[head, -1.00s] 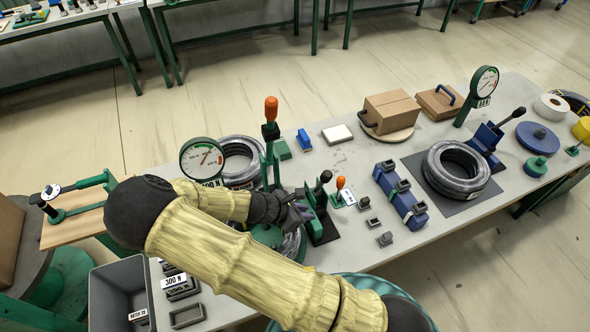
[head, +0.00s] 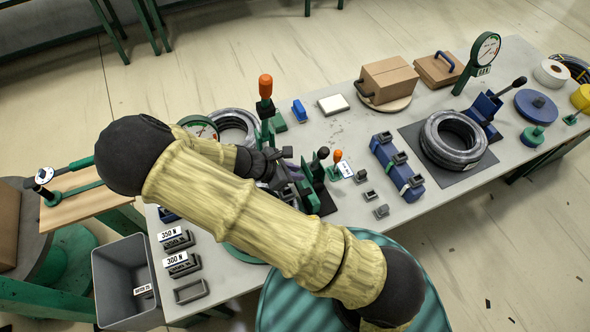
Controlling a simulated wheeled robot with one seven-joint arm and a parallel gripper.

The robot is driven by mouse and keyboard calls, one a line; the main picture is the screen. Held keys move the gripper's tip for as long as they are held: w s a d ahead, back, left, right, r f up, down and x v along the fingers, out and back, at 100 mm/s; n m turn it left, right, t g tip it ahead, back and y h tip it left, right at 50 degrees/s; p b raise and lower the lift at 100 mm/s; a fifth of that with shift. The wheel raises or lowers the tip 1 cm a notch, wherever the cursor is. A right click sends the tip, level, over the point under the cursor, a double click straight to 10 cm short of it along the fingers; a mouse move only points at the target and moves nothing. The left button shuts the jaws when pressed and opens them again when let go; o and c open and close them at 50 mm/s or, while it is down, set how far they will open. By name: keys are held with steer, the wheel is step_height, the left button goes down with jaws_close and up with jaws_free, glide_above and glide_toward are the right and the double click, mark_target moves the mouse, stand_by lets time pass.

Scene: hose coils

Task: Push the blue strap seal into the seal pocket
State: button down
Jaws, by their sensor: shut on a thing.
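My gripper (head: 286,178) is at the green lever tool (head: 310,190) with the dark knob, near the middle of the table. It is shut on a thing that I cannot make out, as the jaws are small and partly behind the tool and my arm. I cannot pick out the blue strap seal for certain. The seal pocket is not clearly visible either. My forearm covers much of the work area around the gripper.
A blue rail (head: 386,152) with dark seals stands right of the tool, with loose grey seals (head: 381,211) beside it. A hose coil (head: 454,139) lies on a dark mat. Labelled seal holders (head: 184,264) and a grey bin (head: 124,270) are at left. An orange-handled lever (head: 265,88) rises behind.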

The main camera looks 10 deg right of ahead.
mark_target(291, 190)
steer(key=shift+w+f+b, duration=0.15)
steer(key=shift+f+b, duration=1.6)
steer(key=shift+f, duration=1.35)
steer(key=shift+f+b, duration=0.4)
steer(key=shift+f, duration=0.35)
steer(key=shift+w, duration=0.1)
steer(key=shift+d+f, duration=0.2)
steer(key=shift+a+f+b, duration=0.2)
steer(key=shift+f+b, duration=0.1)
steer(key=shift+f, duration=0.05)
steer(key=shift+s, duration=0.2)
steer(key=c, duration=1)
jaws_free()
steer(key=shift+w, duration=0.1)
steer(key=shift+o, duration=0.2)
steer(key=shift+a+r+p, duration=0.25)
steer(key=shift+r+p, duration=0.15)
steer(key=shift+a+r, duration=0.2)
steer(key=shift+r, duration=0.05)
